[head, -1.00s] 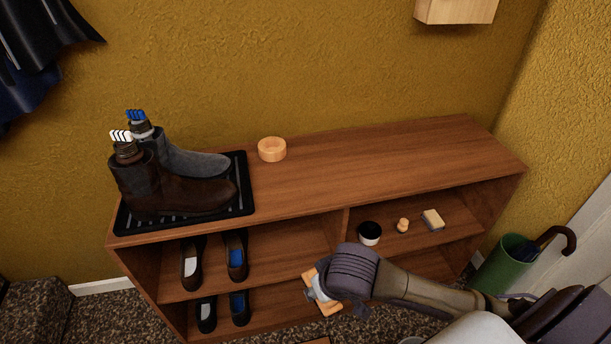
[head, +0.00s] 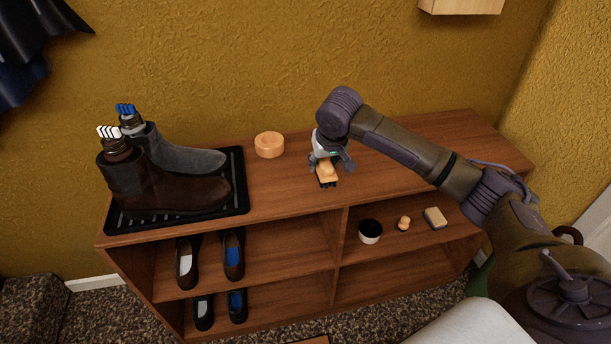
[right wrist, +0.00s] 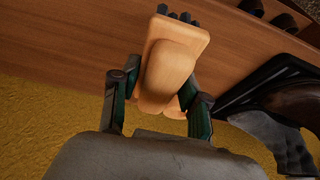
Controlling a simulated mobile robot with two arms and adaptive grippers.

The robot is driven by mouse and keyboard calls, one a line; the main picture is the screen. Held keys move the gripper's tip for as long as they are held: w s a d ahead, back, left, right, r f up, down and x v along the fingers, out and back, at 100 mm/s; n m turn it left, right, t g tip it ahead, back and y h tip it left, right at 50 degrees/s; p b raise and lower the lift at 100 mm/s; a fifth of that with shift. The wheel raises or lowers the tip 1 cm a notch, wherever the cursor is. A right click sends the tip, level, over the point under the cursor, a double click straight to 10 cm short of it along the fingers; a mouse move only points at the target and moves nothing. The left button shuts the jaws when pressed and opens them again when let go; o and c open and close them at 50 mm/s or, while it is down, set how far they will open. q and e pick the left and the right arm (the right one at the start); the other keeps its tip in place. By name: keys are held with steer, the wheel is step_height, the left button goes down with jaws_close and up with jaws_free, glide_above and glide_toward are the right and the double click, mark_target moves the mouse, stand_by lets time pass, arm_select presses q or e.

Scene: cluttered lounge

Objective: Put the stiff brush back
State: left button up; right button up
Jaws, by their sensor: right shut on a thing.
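My right gripper (head: 327,164) is shut on a wooden stiff brush (head: 326,173) with dark bristles. The brush is over the bare top of the wooden shelf unit (head: 420,157), bristles toward the front edge. I cannot tell whether it touches the top. In the right wrist view the brush's pale wooden body (right wrist: 170,65) sits between the two fingers (right wrist: 160,100), its dark bristles at the far end. My left gripper is not in view.
A round wooden piece (head: 269,145) is left of the brush. Boots (head: 165,185) stand on a black tray (head: 240,190) at the left. Below are a cup (head: 370,232), a small wooden knob (head: 404,223), a sponge-like block (head: 435,218) and several shoes (head: 234,255). The right part of the top is clear.

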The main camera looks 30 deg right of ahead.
steer(key=w+f, duration=0.1)
steer(key=w+a+f, duration=0.1)
steer(key=w, duration=0.1)
steer(key=w+a+f, duration=0.1)
steer(key=w, duration=0.1)
steer(key=shift+w+a+f, duration=0.1)
steer(key=shift+a+f, duration=0.05)
steer(key=shift+w+f, duration=0.1)
steer(key=shift+f, duration=2)
steer(key=o, duration=1.1)
steer(key=shift+f, duration=0.1)
steer(key=v, duration=1.2)
steer(key=shift+p, duration=0.3)
